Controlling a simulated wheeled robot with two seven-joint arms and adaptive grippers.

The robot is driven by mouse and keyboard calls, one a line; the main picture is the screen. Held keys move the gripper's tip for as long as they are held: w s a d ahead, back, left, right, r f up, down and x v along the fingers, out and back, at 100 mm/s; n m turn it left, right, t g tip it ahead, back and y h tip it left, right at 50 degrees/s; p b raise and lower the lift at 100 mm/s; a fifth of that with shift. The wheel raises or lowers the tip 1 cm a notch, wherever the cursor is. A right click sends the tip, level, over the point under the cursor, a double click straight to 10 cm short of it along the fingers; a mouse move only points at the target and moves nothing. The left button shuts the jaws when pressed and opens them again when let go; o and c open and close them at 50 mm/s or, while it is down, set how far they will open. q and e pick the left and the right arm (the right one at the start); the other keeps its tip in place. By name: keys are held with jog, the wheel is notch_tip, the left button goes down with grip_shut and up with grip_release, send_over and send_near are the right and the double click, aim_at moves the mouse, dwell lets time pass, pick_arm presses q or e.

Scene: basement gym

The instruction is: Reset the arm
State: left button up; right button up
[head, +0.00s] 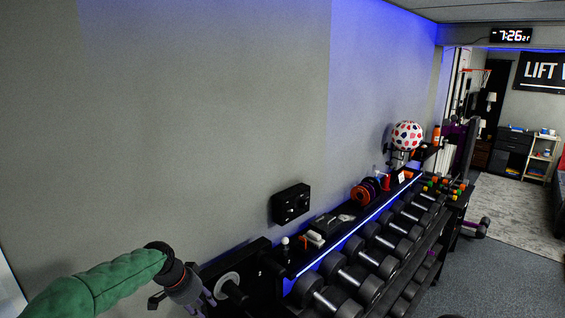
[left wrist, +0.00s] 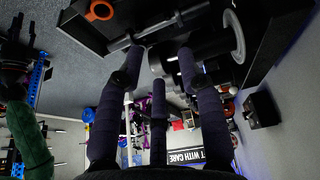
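My left arm in its green sleeve comes in at the lower left of the head view. Its left gripper (head: 207,301) is beside the dark rack, near a weight plate, partly cut off by the bottom edge. In the left wrist view the dark fingers of the left gripper (left wrist: 158,62) stand apart with nothing held between them. A green-sleeved arm of mine shows at the left edge of the left wrist view, with a dark, cluttered shape at its end; I cannot make out its fingers. The head view does not show my right gripper.
A dumbbell rack (head: 345,255) with several dumbbells runs along the grey wall. A black box (head: 291,204) is mounted on the wall. A spotted ball (head: 407,135) sits at the rack's far end. Open carpet (head: 510,260) lies to the right.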

pick_arm(q)
jog(key=s+d+f+n+g+b, duration=0.15)
jog(key=s+d+f+b, duration=0.35)
jog(key=f, duration=1)
jog(key=s+d+f+n+b, duration=0.1)
jog(key=s+f+n+b, duration=0.4)
jog(key=f, duration=0.9)
jog(key=s+d+f+b, duration=0.3)
jog(key=s+f, duration=0.4)
jog(key=f, duration=0.8)
jog(key=s+d+f+n+b, duration=0.1)
jog(key=s+f+n+b, duration=0.1)
jog(key=s+f, duration=0.3)
jog(key=s+d+f+n+g+b, duration=0.1)
jog(key=s+d+f+n+b, duration=0.1)
jog(key=s+f, duration=0.3)
jog(key=s+b, duration=0.1)
jog(key=s, duration=0.3)
jog(key=shift+d+f+h, duration=0.25)
jog(key=shift+f+h, duration=0.1)
jog(key=shift+h, duration=0.05)
